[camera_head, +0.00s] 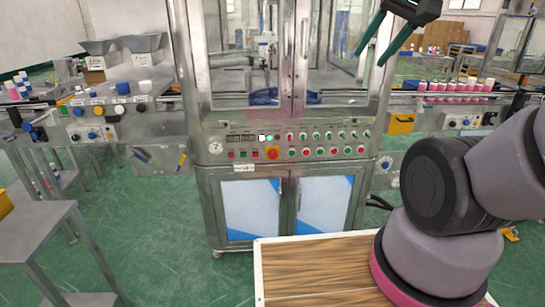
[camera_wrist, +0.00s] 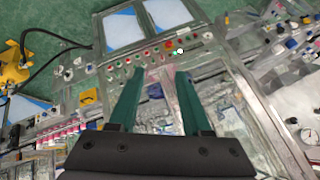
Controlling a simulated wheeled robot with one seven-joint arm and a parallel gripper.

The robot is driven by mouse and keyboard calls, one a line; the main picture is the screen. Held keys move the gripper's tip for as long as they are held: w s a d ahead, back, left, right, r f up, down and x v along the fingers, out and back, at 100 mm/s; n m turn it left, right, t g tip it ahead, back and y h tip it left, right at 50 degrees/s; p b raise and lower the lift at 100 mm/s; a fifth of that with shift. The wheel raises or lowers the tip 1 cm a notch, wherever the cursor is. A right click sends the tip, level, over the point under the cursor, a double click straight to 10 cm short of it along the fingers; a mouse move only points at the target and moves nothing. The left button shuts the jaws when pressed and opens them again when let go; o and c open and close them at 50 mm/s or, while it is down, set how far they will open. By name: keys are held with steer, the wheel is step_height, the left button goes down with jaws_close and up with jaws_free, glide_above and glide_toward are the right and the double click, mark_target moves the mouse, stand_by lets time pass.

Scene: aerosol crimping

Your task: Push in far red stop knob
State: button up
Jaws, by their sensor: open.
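A steel control panel (camera_head: 325,143) runs across the front of the crimping machine. I cannot tell which red knob counts as the far one. My gripper (camera_head: 370,57) is open and empty, high at the upper right in front of the glass doors, apart from the panel. In the wrist view its green fingers (camera_wrist: 160,70) point toward the panel (camera_wrist: 150,52), which appears upside down; nothing is between them.
Glass doors (camera_head: 330,50) with steel frames stand above the panel, cabinet doors (camera_head: 250,208) below. Conveyors with bottles flank the machine at left (camera_head: 120,95) and right (camera_head: 455,95). A steel table (camera_head: 38,235) stands at the lower left. Green floor lies between.

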jaws_close()
